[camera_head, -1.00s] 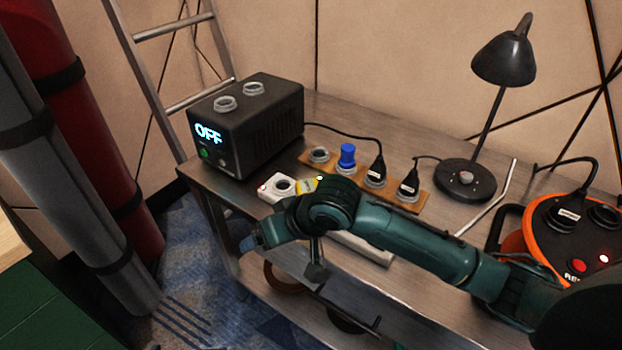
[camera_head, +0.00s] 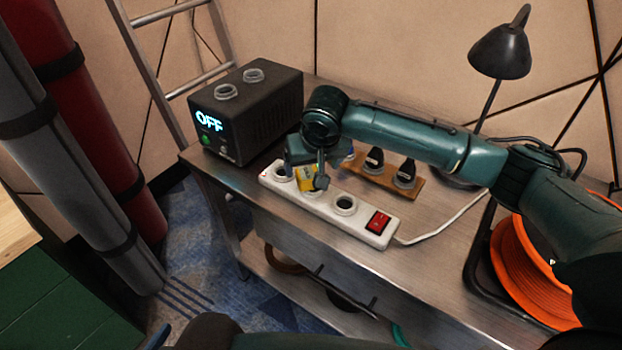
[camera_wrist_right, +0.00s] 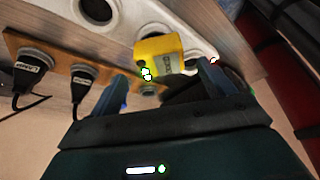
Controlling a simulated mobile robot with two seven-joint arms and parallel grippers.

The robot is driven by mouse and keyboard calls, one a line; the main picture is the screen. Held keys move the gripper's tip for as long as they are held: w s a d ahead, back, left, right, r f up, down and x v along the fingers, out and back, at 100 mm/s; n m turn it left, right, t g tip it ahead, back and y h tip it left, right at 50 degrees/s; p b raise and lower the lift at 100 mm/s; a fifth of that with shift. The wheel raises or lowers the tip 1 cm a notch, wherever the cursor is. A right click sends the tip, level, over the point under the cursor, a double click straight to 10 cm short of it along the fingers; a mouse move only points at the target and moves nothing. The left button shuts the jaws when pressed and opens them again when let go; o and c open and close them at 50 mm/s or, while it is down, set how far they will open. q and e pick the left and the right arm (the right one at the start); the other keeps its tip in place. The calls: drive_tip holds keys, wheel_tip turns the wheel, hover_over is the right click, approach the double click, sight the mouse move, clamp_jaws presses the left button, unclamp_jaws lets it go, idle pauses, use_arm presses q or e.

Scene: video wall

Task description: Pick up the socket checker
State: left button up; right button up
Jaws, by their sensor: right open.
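The socket checker (camera_head: 308,180) is a small yellow block with a dark label, standing in a socket of the white power strip (camera_head: 362,222) on the metal bench. It also shows in the right wrist view (camera_wrist_right: 158,54), with green lights on its near end. My right gripper (camera_head: 306,172) is open and empty at the checker, partly covering it in the head view. In the right wrist view, the fingertips (camera_wrist_right: 163,76) lie on either side of the checker's near end, with gaps. At the bottom of the head view, a dark shape with a bluish tip (camera_head: 156,335) looks like part of my left arm.
A black power box (camera_head: 250,115) reading OFF stands behind the strip on the left. A lamp (camera_head: 500,50) and an orange cable reel (camera_head: 525,265) are on the right.

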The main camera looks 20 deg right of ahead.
sight(311, 172)
drive_tip(key=shift+x, duration=2.75)
drive_tip(key=shift+s+a, duration=0.1)
drive_tip(key=shift+c, duration=0.2)
drive_tip(key=c, duration=1.2)
